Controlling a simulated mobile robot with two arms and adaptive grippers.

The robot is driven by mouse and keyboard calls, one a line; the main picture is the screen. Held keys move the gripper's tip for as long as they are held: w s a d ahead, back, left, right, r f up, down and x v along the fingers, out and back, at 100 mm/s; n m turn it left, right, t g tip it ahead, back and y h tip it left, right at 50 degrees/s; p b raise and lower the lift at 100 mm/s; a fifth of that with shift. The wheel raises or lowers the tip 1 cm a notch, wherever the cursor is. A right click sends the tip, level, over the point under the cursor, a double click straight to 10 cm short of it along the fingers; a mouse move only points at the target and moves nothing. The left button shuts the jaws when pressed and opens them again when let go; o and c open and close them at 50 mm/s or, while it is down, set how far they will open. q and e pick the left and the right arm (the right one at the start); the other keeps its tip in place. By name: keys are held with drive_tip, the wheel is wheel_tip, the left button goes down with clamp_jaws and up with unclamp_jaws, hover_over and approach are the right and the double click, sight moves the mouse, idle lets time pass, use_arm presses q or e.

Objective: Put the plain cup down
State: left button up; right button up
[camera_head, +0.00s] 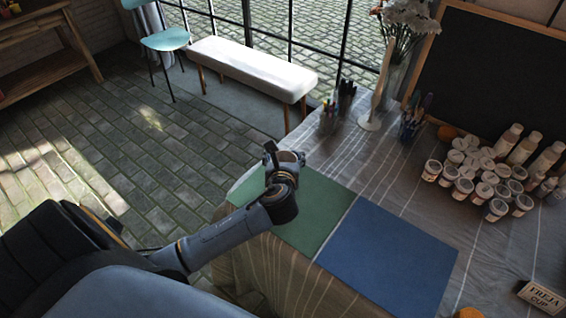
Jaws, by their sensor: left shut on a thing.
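My left gripper (272,158) reaches in from the left over the far left corner of the green mat. The green mat (317,205) lies at the left end of the table, beside the blue mat (388,258), which is bare. My right gripper is not in view.
Several paint pots (478,178) and white bottles stand at the right of the table (400,180). A blackboard (490,75), a flower vase (392,75) and pen holders (411,124) stand at the back. A name sign (541,297) lies at the lower right.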

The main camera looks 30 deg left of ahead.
sight(283, 160)
use_arm(q)
drive_tip(key=f, duration=0.1)
drive_tip(key=a+f, duration=0.1)
drive_tip(key=f, duration=0.1)
drive_tip(key=shift+w+f, duration=0.1)
drive_tip(key=shift+w, duration=0.1)
drive_tip(key=shift+f, duration=0.4)
drive_tip(key=o, duration=1.6)
drive_tip(key=shift+d+f, duration=0.1)
drive_tip(key=shift+c, duration=0.2)
drive_tip(key=v, duration=1.2)
